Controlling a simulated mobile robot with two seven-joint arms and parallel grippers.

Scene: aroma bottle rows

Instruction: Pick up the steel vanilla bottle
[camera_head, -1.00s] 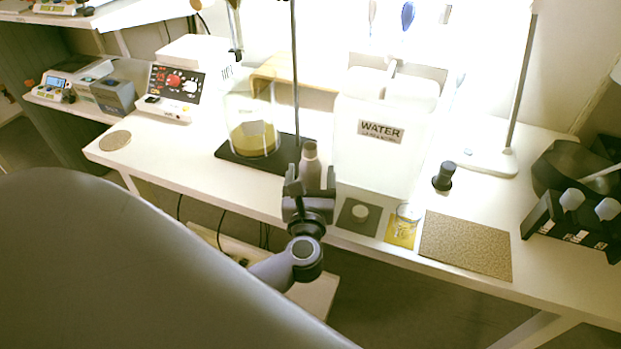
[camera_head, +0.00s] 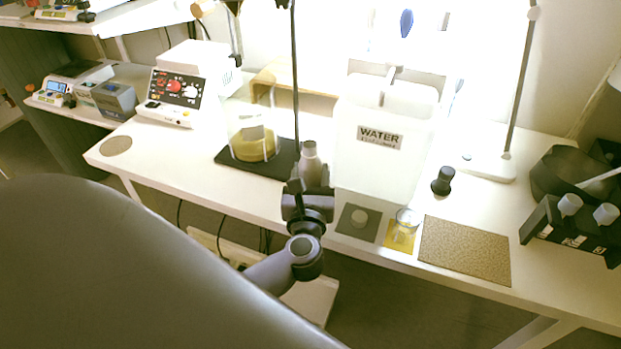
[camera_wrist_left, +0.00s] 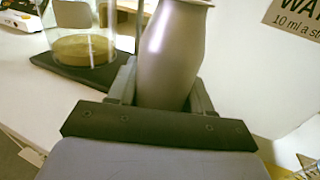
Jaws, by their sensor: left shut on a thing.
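A steel-grey bottle (camera_head: 311,163) stands upright in the jaws of my left gripper (camera_head: 308,187), near the front edge of the white table. In the left wrist view the bottle (camera_wrist_left: 172,55) rises between the two fingers of the gripper (camera_wrist_left: 160,95), which is shut on it. Its top is cut off in that view, and no label is readable on it. The lower part of the bottle is hidden by the gripper in both views. I cannot tell whether its base touches the table. My right gripper is not in view.
A glass beaker (camera_head: 250,130) stands on a dark stand base (camera_head: 228,154) left of the bottle, with a thin upright rod close by. A large water container (camera_head: 352,160) is close on the right. Small mats and a dark stopper (camera_head: 442,180) lie further right.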

